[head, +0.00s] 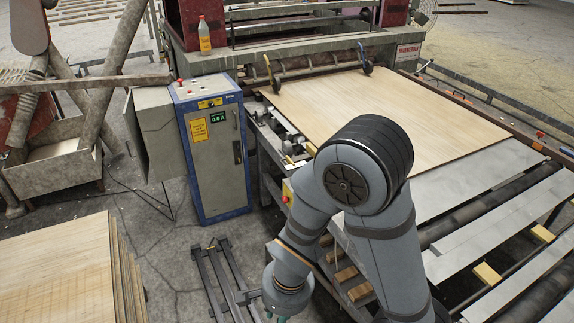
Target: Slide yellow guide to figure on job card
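I cannot tell which yellow part is the guide. A yellow card (199,130) is fixed to the front of the blue-and-grey control cabinet (220,165); its print is too small to read, and I cannot tell if it is the job card. My arm reaches down to the bottom edge, and its fingers are outside the picture.
A large veneer sheet (385,115) lies on the machine bed. Yellow blocks (487,273) sit among the rollers at lower right. A veneer stack (55,265) stands at lower left. A bottle (204,35) stands on the machine's ledge. Dark metal rails (222,280) lie on the floor.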

